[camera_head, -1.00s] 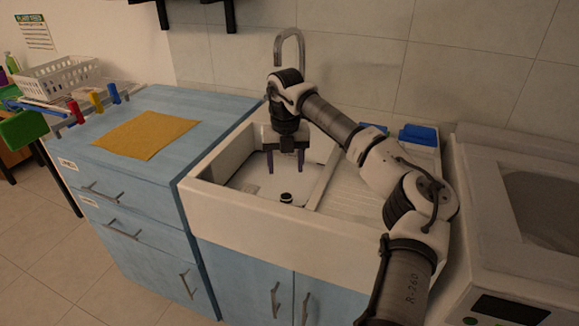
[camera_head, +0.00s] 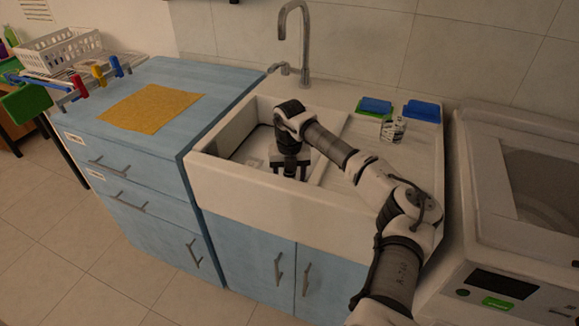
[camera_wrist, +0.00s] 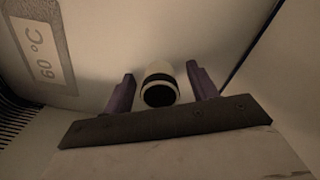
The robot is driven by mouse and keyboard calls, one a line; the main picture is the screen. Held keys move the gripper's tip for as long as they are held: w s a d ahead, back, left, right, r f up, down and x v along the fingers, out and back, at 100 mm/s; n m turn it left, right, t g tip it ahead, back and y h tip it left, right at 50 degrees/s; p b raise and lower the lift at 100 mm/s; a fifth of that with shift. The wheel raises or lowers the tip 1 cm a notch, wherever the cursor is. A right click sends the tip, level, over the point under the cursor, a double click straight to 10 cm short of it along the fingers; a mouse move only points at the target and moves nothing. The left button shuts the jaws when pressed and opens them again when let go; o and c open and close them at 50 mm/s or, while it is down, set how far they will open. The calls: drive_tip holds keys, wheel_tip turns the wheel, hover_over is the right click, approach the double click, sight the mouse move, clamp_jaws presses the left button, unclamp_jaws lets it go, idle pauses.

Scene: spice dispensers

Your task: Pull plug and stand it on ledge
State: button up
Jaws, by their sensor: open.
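The plug (camera_wrist: 160,82) is a short pale cylinder with a black band and a dark end, low in the white sink basin (camera_head: 232,150). In the head view my arm and gripper hide it. My gripper (camera_head: 290,176) is down inside the basin. In the wrist view my gripper's two purple fingers (camera_wrist: 160,75) stand apart, one on each side of the plug, with a gap on both sides. The sink's back ledge (camera_head: 330,98) lies behind the basin, around the tap (camera_head: 305,50).
A ribbed drainboard (camera_head: 365,165) lies right of the basin, with a patterned glass (camera_head: 392,129) and blue sponges (camera_head: 376,105) at its back. A "60 °C" label (camera_wrist: 44,50) is near the plug. A yellow cloth (camera_head: 150,108) lies on the left counter.

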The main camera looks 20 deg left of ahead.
drive_tip(key=c, duration=1)
drive_tip(key=shift+r+p, duration=0.95)
drive_tip(key=shift+r, duration=0.6)
drive_tip(key=shift+r+p, duration=1.1)
drive_tip(key=shift+r, duration=0.85)
